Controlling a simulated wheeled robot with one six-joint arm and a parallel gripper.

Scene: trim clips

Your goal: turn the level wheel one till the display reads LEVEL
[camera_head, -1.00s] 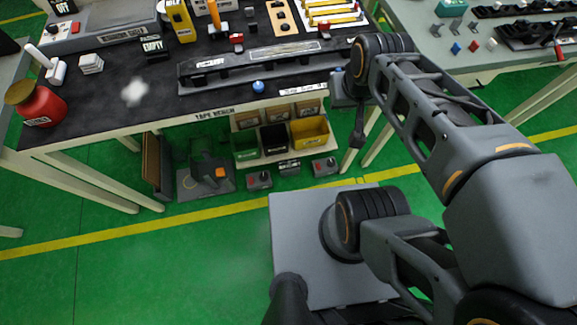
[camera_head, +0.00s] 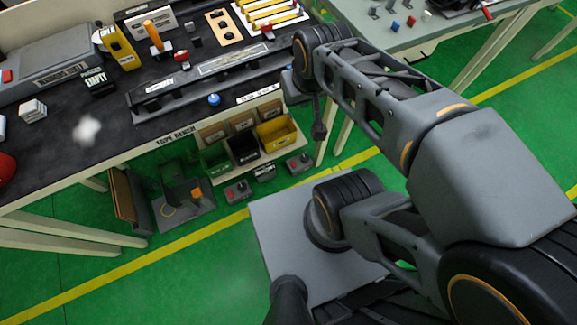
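A long dark grey fixture (camera_head: 160,104) lies along the front of the black-topped bench, with small white labels on it. A round blue knob (camera_head: 214,99) sits at its front edge; I cannot tell whether it is the level wheel. No display reading LEVEL can be made out; the labels are too small to read. My gripper (camera_head: 319,131) appears as a small dark end hanging below my wrist, right of the bench's front edge and apart from the blue knob. Its fingers are too small and dark to tell open from shut.
The black bench top (camera_head: 60,145) also carries a yellow device (camera_head: 118,47), a white block (camera_head: 33,110) and an EMPTY sign (camera_head: 97,82). Bins, including a yellow bin (camera_head: 278,133), stand beneath. A second bench (camera_head: 405,35) is at right.

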